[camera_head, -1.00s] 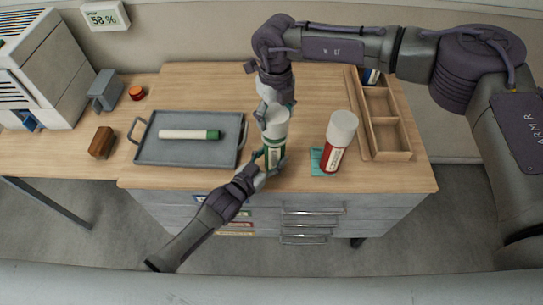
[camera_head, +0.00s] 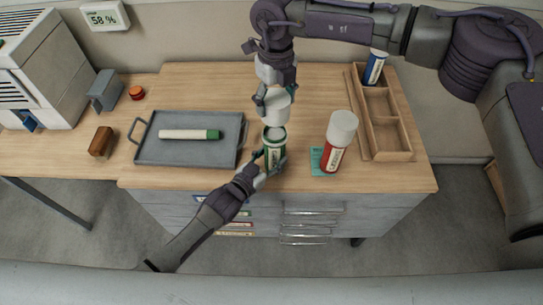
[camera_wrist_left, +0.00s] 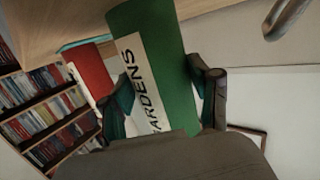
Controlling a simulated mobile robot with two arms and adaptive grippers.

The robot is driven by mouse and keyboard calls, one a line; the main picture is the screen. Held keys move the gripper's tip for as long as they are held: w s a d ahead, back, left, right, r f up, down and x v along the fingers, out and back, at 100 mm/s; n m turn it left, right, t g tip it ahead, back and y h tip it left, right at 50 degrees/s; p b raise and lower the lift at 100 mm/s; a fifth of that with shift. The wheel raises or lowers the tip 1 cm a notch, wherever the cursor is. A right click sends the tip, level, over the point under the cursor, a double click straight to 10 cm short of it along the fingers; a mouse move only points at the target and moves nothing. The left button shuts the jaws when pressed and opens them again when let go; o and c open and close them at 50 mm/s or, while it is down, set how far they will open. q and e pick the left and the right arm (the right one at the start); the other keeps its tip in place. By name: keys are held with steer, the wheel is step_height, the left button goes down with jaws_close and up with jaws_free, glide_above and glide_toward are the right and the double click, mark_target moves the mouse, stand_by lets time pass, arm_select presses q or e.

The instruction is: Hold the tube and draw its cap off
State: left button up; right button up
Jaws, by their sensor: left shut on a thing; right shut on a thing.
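The green tube (camera_head: 274,149) with a pale label stands upright at the middle of the cabinet top near its front edge. My left gripper (camera_head: 272,161) is shut around its lower body. In the left wrist view the green tube (camera_wrist_left: 150,60) fills the space between the fingers, its label reading "ARDENS". The white cap (camera_head: 277,107) is held just above the tube by my right gripper (camera_head: 275,97), which is shut on it. The cap looks apart from the tube, whose open top rim shows below it.
A grey tray (camera_head: 185,154) holds a white and green tube (camera_head: 189,134) on the left. A wooden organiser (camera_head: 385,136) with a blue tube (camera_head: 375,67) lies at the right.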

steer(key=shift+r, duration=0.2)
arm_select(q)
steer(key=o, duration=1.5)
steer(key=shift+s+a, duration=0.1)
steer(key=shift+c, duration=0.3)
steer(key=v, duration=0.8)
steer(key=shift+s+a, duration=0.2)
steer(key=shift+s, duration=0.1)
steer(key=shift+r, duration=0.1)
